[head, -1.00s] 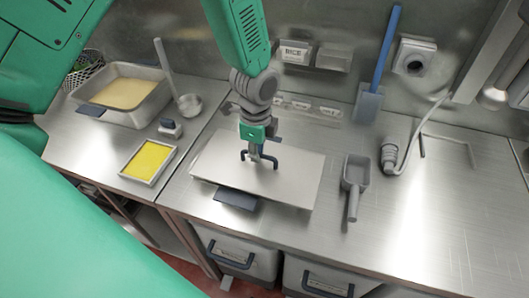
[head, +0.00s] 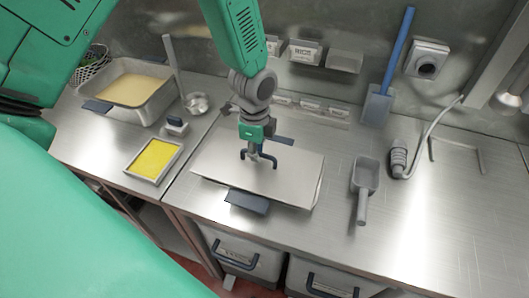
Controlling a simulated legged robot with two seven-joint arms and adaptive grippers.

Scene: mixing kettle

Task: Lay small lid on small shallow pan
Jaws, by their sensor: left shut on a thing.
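The small lid (head: 225,165) is a flat, pale metal sheet, roughly rectangular, in the middle of the head view. My left gripper (head: 258,158) points down and is shut on the dark handle at the lid's middle. The small shallow pan lies under the lid and is mostly hidden. One dark blue pan handle (head: 247,202) sticks out at the front, and another shows behind the lid. The lid covers most of the pan; I cannot tell whether they touch. My right gripper is not in view.
A grey scoop (head: 364,185) lies to the right of the pan. A small tray with yellow contents (head: 154,160) and a larger deep pan (head: 128,92) stand to the left. A blue-handled spatula (head: 381,95) leans on the back wall. The counter at the right is largely clear.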

